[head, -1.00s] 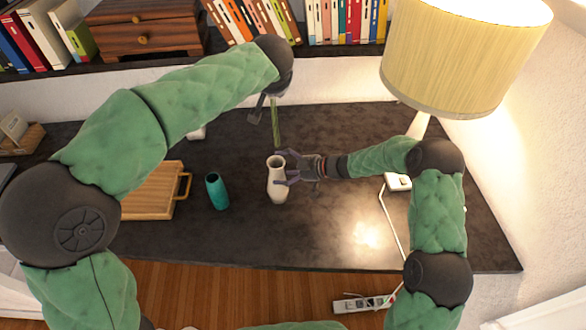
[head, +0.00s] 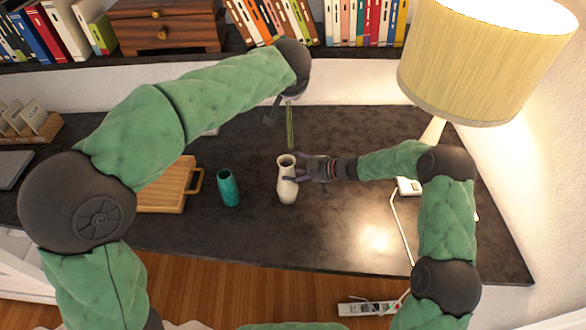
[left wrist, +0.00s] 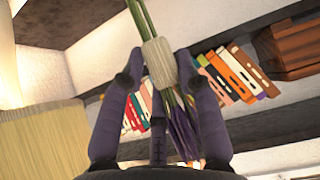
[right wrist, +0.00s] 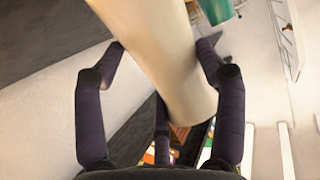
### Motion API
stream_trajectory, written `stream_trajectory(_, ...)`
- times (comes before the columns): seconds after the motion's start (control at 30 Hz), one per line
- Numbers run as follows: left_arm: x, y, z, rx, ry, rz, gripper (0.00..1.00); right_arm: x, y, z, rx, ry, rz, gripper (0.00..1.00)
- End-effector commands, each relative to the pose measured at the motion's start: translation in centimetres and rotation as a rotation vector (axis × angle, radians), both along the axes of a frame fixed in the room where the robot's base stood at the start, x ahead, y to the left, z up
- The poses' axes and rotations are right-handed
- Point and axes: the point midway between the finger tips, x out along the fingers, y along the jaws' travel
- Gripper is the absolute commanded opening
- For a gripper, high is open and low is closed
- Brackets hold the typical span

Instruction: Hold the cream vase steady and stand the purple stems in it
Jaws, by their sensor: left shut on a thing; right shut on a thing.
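The cream vase (head: 287,188) stands on the dark tabletop with its mouth open. My right gripper (head: 297,170) comes from the right and is shut on the vase's upper body; the vase also fills the middle of the right wrist view (right wrist: 160,55). My left gripper (head: 281,108) is above and behind the vase, shut on the purple stems (head: 290,130). Their green stalks hang down, the lower ends appearing just behind the vase mouth. In the left wrist view the fingers clasp the bundle's pale wrap (left wrist: 159,62), with purple blooms (left wrist: 183,135) on the other side.
A teal vase (head: 228,188) stands left of the cream vase, and a wooden board (head: 165,190) lies further left. A lamp (head: 475,60) and a white cord (head: 397,225) are at the right. A bookshelf (head: 350,52) runs behind. The table front is clear.

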Motion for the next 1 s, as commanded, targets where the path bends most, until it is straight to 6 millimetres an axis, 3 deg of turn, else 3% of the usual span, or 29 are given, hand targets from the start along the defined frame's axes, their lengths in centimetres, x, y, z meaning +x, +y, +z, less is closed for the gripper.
stream_trajectory(1.0, 0.0, 0.1, -6.1, 0.001, 0.001, 0.000, 0.10, -0.4, 0.2, -0.4, 0.000, 0.011, 0.003, 0.18)
